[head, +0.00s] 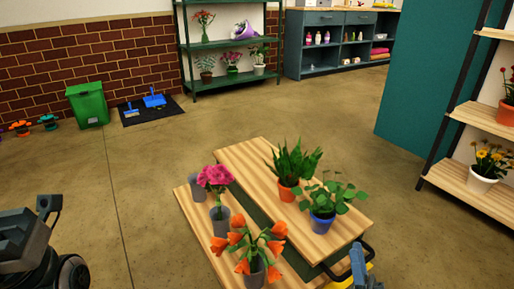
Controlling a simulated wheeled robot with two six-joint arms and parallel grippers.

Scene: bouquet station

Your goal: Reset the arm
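The cart carries a spiky plant (293,165), a leafy plant in a blue pot (322,203), pink flowers (215,178) and orange lilies (255,245). A plant shelf (484,115) stands right. Open floor lies left, with a green bin (88,104) beyond.

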